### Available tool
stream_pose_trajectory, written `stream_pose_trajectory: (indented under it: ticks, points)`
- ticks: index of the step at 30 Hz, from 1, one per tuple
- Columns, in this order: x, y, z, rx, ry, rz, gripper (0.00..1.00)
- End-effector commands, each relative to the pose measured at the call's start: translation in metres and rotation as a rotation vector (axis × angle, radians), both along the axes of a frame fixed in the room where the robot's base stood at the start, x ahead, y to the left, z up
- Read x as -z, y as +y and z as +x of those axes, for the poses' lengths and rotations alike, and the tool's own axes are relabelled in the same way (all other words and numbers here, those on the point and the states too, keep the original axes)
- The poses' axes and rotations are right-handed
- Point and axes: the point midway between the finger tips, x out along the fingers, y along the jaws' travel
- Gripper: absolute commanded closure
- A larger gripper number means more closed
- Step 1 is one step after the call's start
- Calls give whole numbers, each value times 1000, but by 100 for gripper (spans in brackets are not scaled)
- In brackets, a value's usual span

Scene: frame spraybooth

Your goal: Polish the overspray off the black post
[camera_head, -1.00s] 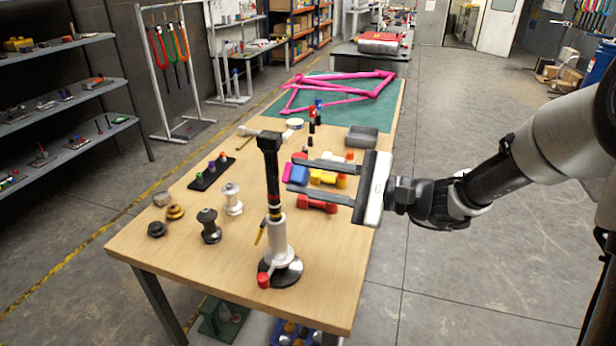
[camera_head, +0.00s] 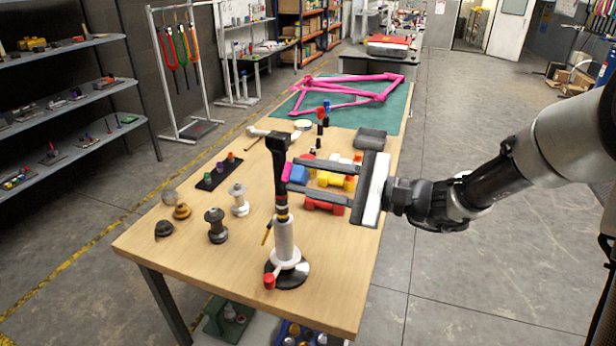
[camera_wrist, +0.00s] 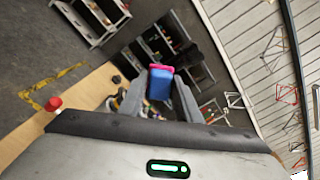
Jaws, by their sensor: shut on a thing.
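The black post (camera_head: 280,168) stands upright in a white and black stand (camera_head: 285,242) near the table's front edge, with pale and coloured bands (camera_head: 282,208) on its lower part. My gripper (camera_head: 291,176) is shut on a blue block (camera_head: 299,175) with a pink face, held level beside the post's right side. The pink face (camera_head: 286,172) meets the post's outline; I cannot tell whether it touches. The wrist view shows the blue block (camera_wrist: 160,86) between my fingers, pink edge at its far end. Overspray is too small to make out.
Red and yellow dumbbell-like pieces (camera_head: 325,204) lie under my gripper. Spools (camera_head: 216,225) and small knobs stand left of the post. A pink bicycle frame (camera_head: 350,92) lies on the green mat (camera_head: 395,105) at the back.

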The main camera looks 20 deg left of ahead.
Motion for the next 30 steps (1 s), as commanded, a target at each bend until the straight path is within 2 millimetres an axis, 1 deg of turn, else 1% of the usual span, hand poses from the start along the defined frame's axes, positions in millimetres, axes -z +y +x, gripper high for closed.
stream_pose_trajectory:
  ticks: [9, 12, 17, 27, 30]
  points:
    - [30, -1, 0, 0, 1, 0, 87]
    - [36, -1, 0, 0, 1, 0, 87]
    - [38, -1, 0, 0, 0, 0, 87]
    - [67, 1, 0, 0, 1, 0, 87]
    - [73, 2, 0, -1, 1, -1, 87]
